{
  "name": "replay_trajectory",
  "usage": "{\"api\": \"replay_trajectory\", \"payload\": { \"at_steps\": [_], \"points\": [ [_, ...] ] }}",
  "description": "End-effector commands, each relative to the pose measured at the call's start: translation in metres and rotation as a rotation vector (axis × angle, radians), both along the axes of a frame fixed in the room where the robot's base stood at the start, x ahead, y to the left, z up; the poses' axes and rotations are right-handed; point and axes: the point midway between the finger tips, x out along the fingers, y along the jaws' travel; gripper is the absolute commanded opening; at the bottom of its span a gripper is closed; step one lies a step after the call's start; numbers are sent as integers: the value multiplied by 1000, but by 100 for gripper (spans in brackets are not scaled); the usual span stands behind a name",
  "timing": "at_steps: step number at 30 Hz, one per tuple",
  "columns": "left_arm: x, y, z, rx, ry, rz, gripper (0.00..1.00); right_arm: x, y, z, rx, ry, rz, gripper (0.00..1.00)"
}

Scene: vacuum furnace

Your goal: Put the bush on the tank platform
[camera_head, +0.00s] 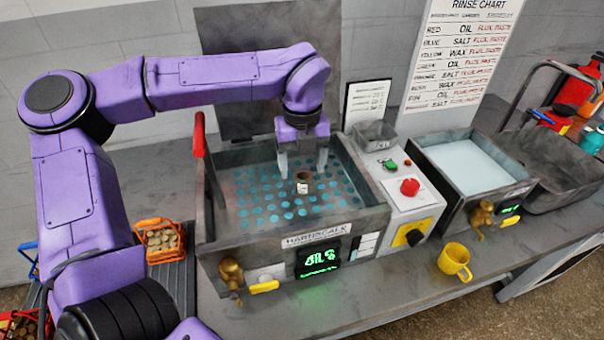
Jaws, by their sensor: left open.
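The bush (303,182) is a small brown ring-shaped piece with a white tag on its front. It stands on the perforated tank platform (256,208), inside the grey tank on the left, labelled HARTNSCALE or similar. My left gripper (303,174) reaches down into this tank from above. Its two pale fingers are open, one to each side of the bush and slightly above it. A gap shows between the fingers and the bush. My right gripper is not in view.
A red-handled lever (198,135) rises at the tank's left wall. A control box (408,190) with buttons and a second tank (466,166) stand to the right. A yellow mug (454,259) is at the bench front. An orange basket (160,241) of pieces stands left.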

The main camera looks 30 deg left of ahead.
Motion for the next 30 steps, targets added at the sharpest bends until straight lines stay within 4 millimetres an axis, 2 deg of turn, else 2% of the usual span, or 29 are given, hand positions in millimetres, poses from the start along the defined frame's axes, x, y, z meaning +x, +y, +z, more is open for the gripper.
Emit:
{"api": "replay_trajectory", "payload": {
  "at_steps": [6, 12, 30],
  "points": [
    [1, 0, 57, 2, -6, 1, 72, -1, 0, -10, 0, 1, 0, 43],
    [0, 0, 86, 1, -1, -1, 72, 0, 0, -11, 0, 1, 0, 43],
    [0, 0, 90, 0, 0, -1, 72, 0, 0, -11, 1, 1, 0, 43]
  ]
}}
